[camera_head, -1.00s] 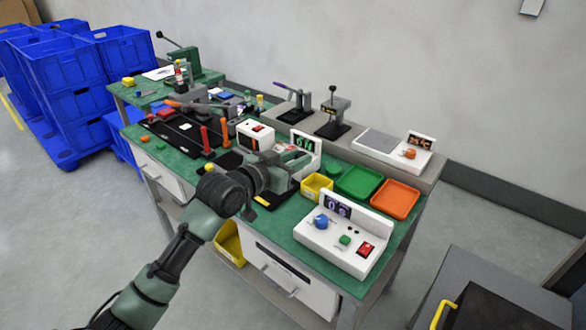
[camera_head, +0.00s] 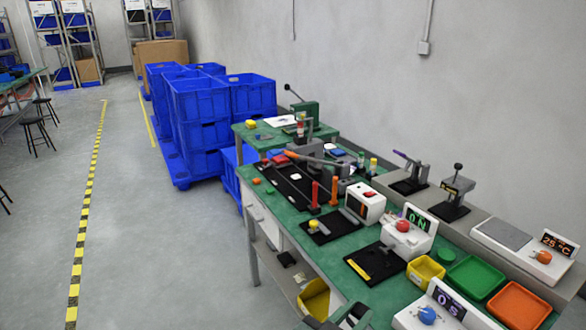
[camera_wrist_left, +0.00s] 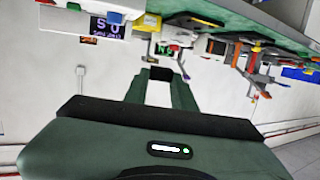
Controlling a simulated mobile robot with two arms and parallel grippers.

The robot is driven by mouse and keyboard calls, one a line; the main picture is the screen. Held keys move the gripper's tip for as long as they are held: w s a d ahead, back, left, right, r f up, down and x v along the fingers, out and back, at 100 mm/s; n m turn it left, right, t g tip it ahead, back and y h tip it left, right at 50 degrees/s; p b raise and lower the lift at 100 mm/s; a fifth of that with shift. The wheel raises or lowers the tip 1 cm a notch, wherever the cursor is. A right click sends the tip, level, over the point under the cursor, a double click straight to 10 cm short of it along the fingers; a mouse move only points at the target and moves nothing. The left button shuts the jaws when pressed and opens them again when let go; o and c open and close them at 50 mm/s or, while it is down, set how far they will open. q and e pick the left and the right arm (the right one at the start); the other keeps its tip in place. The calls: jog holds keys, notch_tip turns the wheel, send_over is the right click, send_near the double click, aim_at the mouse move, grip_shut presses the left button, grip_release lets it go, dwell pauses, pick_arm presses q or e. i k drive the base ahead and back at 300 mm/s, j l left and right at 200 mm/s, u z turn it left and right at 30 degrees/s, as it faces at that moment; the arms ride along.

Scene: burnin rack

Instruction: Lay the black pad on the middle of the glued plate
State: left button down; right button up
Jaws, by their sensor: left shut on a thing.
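My left gripper (camera_wrist_left: 160,80) is shut on a small dark piece, which looks like the black pad (camera_wrist_left: 161,72), at its fingertips in the left wrist view. In the head view only a part of this gripper (camera_head: 352,316) shows at the bottom edge, in front of the bench, and the pad cannot be made out there. A long black fixture (camera_head: 280,178) with a small white patch lies on the green bench. I cannot tell for certain which item is the glued plate. My right gripper is not in view.
On the green bench (camera_head: 262,190) stand a black mat with a yellow strip (camera_head: 358,270), a white box with a red knob (camera_head: 405,228), a yellow bin (camera_head: 425,270), a green tray (camera_head: 474,277) and an orange tray (camera_head: 518,305). Blue crates (camera_head: 205,110) stand behind.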

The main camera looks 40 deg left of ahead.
aim_at(280, 157)
jog(key=i+j, duration=0.1)
jog(key=j, duration=0.3)
jog(key=i+j, duration=0.15)
jog(key=j, duration=0.25)
jog(key=i+j, duration=0.1)
jog(key=j, duration=0.3)
jog(key=i+j, duration=0.1)
jog(key=j, duration=0.3)
jog(key=i+j, duration=0.15)
jog(key=j, duration=0.25)
jog(key=i+j, duration=0.1)
jog(key=j, duration=0.3)
